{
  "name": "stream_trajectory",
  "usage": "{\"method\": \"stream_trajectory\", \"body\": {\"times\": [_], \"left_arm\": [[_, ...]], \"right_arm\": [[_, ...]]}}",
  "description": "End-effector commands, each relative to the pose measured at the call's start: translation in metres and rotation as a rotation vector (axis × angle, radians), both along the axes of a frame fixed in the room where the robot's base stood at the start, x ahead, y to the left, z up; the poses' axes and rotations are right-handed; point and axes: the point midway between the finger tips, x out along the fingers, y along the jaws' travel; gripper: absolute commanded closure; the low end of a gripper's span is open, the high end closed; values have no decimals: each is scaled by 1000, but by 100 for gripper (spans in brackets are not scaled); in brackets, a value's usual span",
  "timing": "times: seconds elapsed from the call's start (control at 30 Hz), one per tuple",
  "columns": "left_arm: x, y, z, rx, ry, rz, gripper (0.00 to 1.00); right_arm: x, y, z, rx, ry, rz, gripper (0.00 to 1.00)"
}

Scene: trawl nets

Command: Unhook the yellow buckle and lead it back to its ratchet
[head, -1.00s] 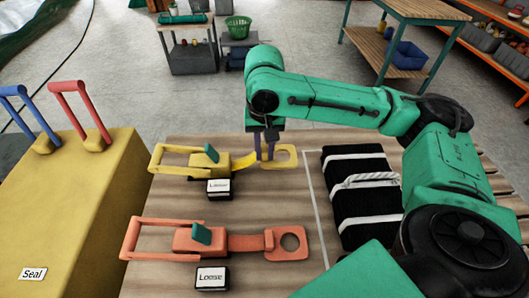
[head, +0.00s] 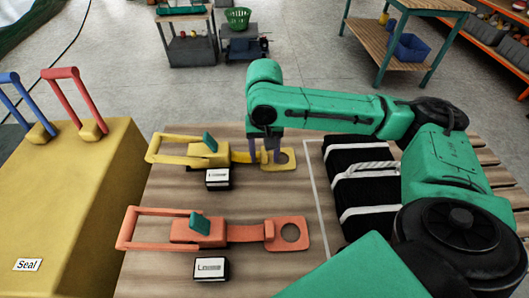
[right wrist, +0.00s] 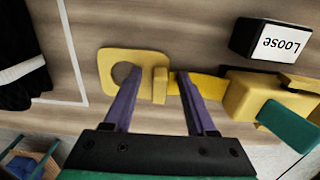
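The yellow buckle (head: 285,161), a flat plate with a round hole, lies on the wooden table at the end of a short yellow strap. The strap leads left to the yellow ratchet (head: 207,153), which has a green lever. My right gripper (head: 265,157) points down at the buckle. In the right wrist view its two purple fingers (right wrist: 158,100) are spread, on either side of the buckle's raised bar (right wrist: 160,86), with gaps showing. The buckle's hole also shows in the right wrist view, partly behind a finger. My left gripper is out of view.
An orange ratchet (head: 199,230) with its strap and buckle (head: 289,234) lies nearer. Black blocks marked "Loose" stand by both ratchets. A black bundle with white bands (head: 340,188) lies to the right, past a white line. A yellow box (head: 75,190) with blue and red handles stands left.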

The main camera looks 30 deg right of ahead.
Motion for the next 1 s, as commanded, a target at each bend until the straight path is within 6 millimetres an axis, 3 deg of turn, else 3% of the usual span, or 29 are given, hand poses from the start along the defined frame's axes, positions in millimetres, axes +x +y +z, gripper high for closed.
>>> {"method": "stream_trajectory", "body": {"times": [0.13,0.23,0.5,0.7,1.0], "left_arm": [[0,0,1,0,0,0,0],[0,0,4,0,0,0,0],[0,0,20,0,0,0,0],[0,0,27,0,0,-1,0],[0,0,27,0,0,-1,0]], "right_arm": [[0,0,3,0,-1,0,43],[1,0,17,1,-2,0,43],[1,1,96,2,-5,1,43],[0,0,138,0,-1,1,43],[0,0,146,0,0,0,43]]}}
